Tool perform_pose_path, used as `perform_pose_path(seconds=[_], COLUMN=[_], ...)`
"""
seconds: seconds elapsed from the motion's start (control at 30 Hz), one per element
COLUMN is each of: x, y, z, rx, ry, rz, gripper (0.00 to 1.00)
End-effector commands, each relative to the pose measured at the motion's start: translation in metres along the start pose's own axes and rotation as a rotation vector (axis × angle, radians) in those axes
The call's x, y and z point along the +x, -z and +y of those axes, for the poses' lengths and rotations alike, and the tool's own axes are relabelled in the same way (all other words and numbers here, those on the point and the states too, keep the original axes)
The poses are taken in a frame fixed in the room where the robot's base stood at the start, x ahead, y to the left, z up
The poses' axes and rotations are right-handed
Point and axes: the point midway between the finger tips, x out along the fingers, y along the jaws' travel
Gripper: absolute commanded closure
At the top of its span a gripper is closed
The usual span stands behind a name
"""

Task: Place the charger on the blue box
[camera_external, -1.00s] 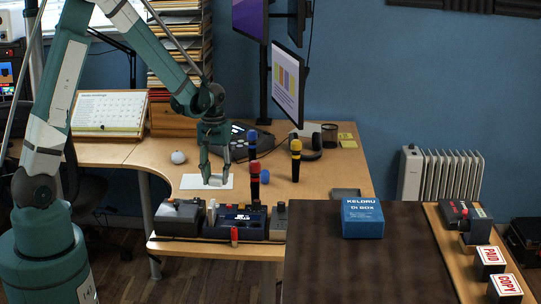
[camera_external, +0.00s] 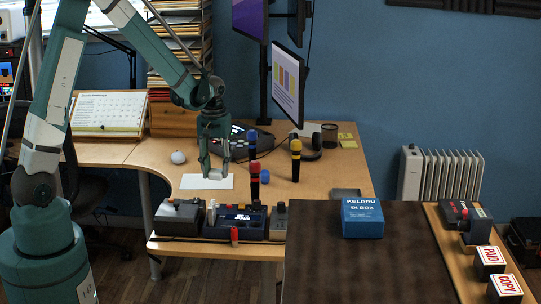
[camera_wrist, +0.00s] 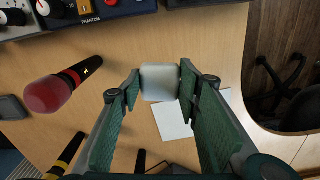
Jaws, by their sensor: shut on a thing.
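My gripper (camera_external: 215,174) is over the white sheet on the wooden desk, pointing down. In the wrist view its two fingers (camera_wrist: 159,88) are shut on a small pale grey block with rounded corners, the charger (camera_wrist: 159,79). The charger sits between the fingertips, above the desk near the white sheet. The blue box (camera_external: 362,222), with white lettering on top, stands on the dark brown surface to the right of my gripper. The blue box is not in the wrist view.
Upright microphones with red (camera_external: 255,166), yellow (camera_external: 296,146) and blue (camera_external: 252,135) heads stand on the desk right of my gripper. Audio devices (camera_external: 240,220) line the desk's front edge. The dark brown table (camera_external: 340,270) is clear around the box. Stamp blocks (camera_external: 489,257) lie at the far right.

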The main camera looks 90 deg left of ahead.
Motion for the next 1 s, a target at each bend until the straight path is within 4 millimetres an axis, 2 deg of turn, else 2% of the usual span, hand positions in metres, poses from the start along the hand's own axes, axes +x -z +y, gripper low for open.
perform_pose_path(seconds=[0.33, 0.57, 0.77, 1.0], x=[-0.004, -0.028, -0.068, -0.131], y=[0.000, 0.000, -0.001, 0.000], z=[0.000, 0.000, 0.000, 0.000], rx=[0.000, 0.000, 0.000, 0.000], ry=[0.000, 0.000, 0.000, 0.000], rz=[0.000, 0.000, 0.000, 0.000], gripper=[0.80, 0.80, 0.80, 0.80])
